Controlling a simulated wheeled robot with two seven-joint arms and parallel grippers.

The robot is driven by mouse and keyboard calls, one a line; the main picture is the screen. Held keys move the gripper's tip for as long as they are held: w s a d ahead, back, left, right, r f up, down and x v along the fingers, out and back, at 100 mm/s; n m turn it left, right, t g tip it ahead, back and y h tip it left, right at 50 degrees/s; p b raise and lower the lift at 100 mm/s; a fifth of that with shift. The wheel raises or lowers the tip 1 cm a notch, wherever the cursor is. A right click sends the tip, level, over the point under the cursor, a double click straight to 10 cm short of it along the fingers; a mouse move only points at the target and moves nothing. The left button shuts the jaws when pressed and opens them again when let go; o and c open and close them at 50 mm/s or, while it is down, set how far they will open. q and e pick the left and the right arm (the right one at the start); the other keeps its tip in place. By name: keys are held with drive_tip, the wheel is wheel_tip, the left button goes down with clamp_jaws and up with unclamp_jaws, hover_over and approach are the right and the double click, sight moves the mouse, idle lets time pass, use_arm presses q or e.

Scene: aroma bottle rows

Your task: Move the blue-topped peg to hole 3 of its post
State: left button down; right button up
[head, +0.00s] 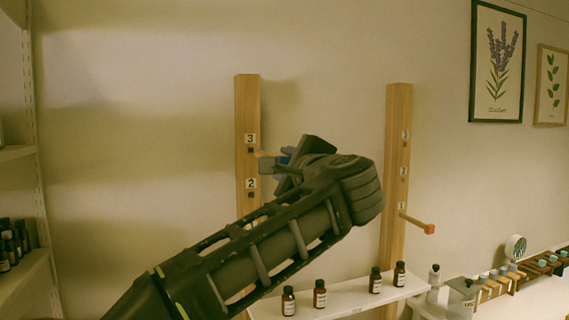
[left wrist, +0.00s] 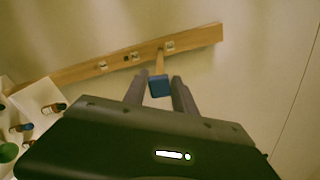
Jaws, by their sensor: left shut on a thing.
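The left wooden post (head: 246,110) stands against the wall, with labels 3 and 2 showing. My left gripper (head: 278,163) is in front of it, shut on the blue-topped peg. In the left wrist view the peg's blue top (left wrist: 159,86) sits between the two fingers (left wrist: 160,92). Its wooden shaft (left wrist: 159,62) points at the post (left wrist: 80,70) and meets it beside the end label, at hole 3. I cannot tell how deep the shaft sits in the hole. The lower post is partly hidden by my left arm. My right gripper is not in view.
A second post (head: 397,120) on the right has an orange-topped peg (head: 428,229) low down. A white shelf (head: 345,305) below carries several brown bottles (head: 320,293). More shelves stand at the left edge and lower right.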

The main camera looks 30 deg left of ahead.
sight(266, 154)
use_arm(q)
drive_tip(key=shift+f, duration=0.1)
idle(0.4)
drive_tip(key=shift+d+f+n+b, duration=0.2)
drive_tip(key=shift+n+b, duration=0.3)
drive_tip(key=shift+b, duration=0.4)
drive_tip(key=x, duration=0.3)
drive_tip(key=shift+a+r+p, duration=0.2)
drive_tip(key=shift+a+p, duration=0.05)
drive_tip(key=shift+p, duration=0.05)
drive_tip(key=shift+x, duration=1.25)
drive_tip(key=shift+b, duration=0.8)
drive_tip(key=shift+p+x, duration=0.75)
drive_tip(key=shift+x, duration=2.25)
drive_tip(key=c, duration=0.9)
unclamp_jaws()
drive_tip(key=shift+s+a+r, duration=0.1)
drive_tip(key=shift+s, duration=0.05)
drive_tip(key=shift+c, duration=0.2)
